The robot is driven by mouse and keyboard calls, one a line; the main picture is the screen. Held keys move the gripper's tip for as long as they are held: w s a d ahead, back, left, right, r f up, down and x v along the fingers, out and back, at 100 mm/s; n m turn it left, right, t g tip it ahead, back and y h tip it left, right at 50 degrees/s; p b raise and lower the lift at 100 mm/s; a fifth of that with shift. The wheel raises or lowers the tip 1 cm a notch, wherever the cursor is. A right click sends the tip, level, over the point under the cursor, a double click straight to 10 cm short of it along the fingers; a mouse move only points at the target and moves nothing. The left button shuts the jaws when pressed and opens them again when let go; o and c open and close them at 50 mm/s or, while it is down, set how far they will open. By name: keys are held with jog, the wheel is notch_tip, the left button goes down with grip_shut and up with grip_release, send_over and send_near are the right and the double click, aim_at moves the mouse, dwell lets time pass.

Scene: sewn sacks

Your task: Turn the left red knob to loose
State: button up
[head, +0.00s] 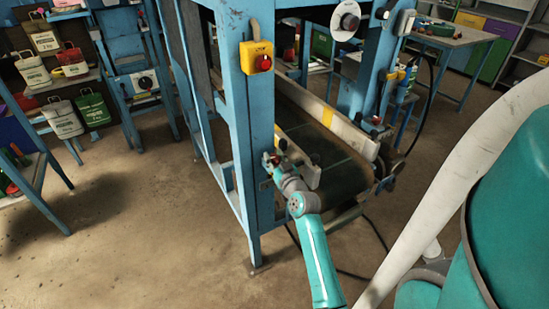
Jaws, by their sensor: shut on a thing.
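A blue-framed machine with a short dark conveyor belt (335,165) stands in the middle. My gripper (271,159) is at the near blue post, at the left end of the belt's near side rail. It is shut on what appears to be the left red knob (277,140); only a little red shows there, and the fingers hide most of it. I cannot tell which way the knob is turned. Another small red knob (376,120) is on the far side of the belt, at the right post, apart from my gripper.
A yellow box with a red switch (265,63) is on the near post above my gripper. A white dial (346,20) is at the top right. Shelves with sacks (45,42) stand at the left. A black cable (375,230) lies on the floor. Floor at the lower left is clear.

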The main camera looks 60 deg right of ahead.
jog(key=shift+f+n+t+y, duration=0.15)
jog(key=shift+n+t+y, duration=0.6)
jog(key=shift+y, duration=0.35)
jog(key=o, duration=1.1)
jog(key=shift+o, duration=0.2)
jog(key=v, duration=1.2)
